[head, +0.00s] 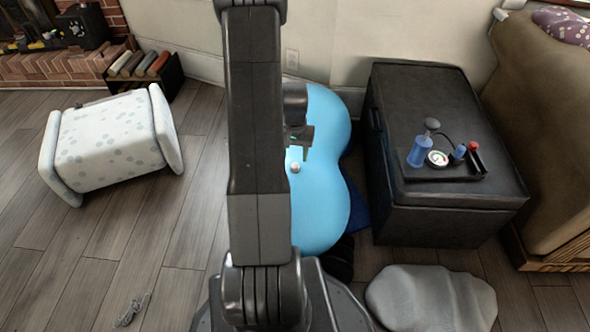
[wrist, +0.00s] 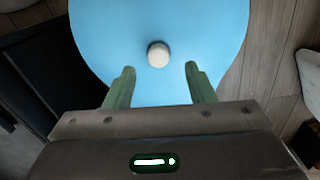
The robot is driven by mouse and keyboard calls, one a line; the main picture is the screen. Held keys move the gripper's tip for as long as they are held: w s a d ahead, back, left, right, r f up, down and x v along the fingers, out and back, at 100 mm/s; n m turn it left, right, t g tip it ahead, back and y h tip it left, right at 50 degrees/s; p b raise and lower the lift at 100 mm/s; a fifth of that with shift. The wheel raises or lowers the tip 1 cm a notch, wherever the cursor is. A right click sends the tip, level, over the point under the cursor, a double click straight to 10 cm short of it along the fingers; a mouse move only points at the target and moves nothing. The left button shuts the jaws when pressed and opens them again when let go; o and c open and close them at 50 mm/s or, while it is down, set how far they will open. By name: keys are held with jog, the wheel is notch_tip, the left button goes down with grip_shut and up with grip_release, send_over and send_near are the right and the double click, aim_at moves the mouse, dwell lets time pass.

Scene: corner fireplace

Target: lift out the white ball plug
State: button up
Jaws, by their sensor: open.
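The white ball plug (head: 295,168) sits in the light blue peanut-shaped ball (head: 325,190), which stands on the floor partly behind my arm. In the wrist view the plug (wrist: 158,55) is a small round white knob on the blue surface (wrist: 200,30). My gripper (wrist: 158,83) is open and empty, with its two green fingers apart. The plug shows beyond the fingertips, roughly centred between them. In the head view my gripper (head: 298,150) is close to the plug and partly hidden by my arm. I cannot tell how far the fingertips are from the blue surface.
A black chest (head: 445,215) stands right of the ball, with a tray (head: 470,178) holding a pump and gauge. A grey cushion (head: 430,300) lies in front. A spotted white bolster-like piece (head: 110,140) lies at left. Open wooden floor (head: 150,225) lies between.

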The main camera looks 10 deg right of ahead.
aim_at(295, 164)
notch_tip(295, 164, down, 5)
jog(key=shift+d+r+b, duration=0.1)
jog(key=shift+r+b, duration=0.1)
jog(key=shift+b, duration=0.7)
jog(key=shift+r, duration=0.1)
jog(key=c, duration=1)
